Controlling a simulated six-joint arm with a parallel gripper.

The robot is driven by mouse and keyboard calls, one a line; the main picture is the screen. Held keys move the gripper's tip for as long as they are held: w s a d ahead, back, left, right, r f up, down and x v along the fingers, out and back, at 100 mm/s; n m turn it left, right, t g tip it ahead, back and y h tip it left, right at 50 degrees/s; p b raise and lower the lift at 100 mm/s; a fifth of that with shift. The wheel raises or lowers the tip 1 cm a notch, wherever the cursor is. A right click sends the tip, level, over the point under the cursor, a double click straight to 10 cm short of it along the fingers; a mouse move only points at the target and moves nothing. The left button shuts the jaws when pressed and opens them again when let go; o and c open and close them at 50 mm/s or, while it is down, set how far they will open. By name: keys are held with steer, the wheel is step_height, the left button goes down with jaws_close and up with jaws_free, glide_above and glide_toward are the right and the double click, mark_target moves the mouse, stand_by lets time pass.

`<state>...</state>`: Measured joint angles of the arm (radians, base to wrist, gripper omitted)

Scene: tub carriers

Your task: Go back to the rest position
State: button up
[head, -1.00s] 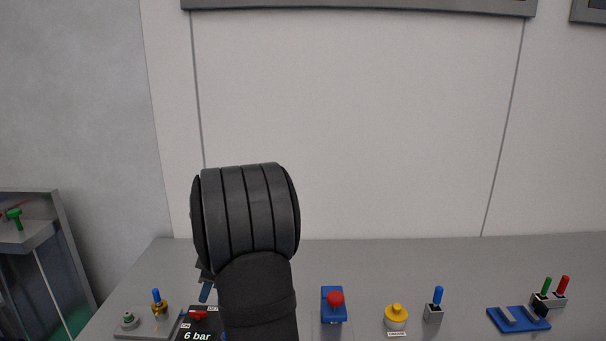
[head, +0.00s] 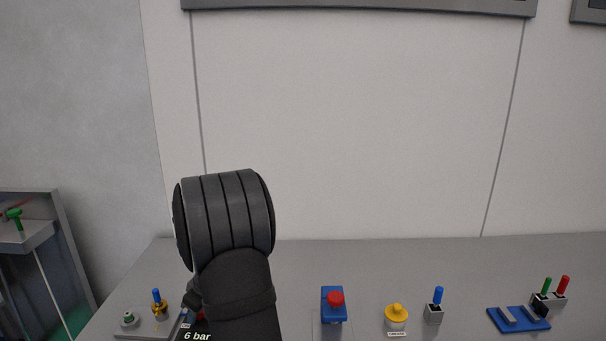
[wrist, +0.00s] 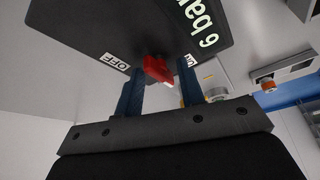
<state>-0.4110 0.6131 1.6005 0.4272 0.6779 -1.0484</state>
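In the wrist view, the two dark blue fingers of my gripper (wrist: 160,72) stand apart, with a red switch handle (wrist: 157,68) showing between them. I see gaps beside the handle, so the gripper is open; whether a finger touches it I cannot tell. The handle is on a black box (wrist: 98,30) marked "6 bar", with an OFF label on the left and a partly covered label by the right finger. In the head view, my arm hides most of this box (head: 185,338), and only a bit of my gripper (head: 189,316) shows.
A grey plate (head: 140,334) with a green button and a blue-handled brass valve is left. Right are a red button on a blue box (head: 334,310), a yellow knob (head: 396,314), a blue lever (head: 437,302) and a blue tray (head: 515,322).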

steer(key=shift+s+a+m+t+h, duration=0.1)
steer(key=shift+m+t+h, duration=0.3)
steer(key=shift+m, duration=0.9)
steer(key=shift+s+m+t+h, duration=0.1)
steer(key=shift+m+t+h, duration=0.25)
steer(key=shift+m, duration=1.25)
steer(key=shift+c, duration=0.2)
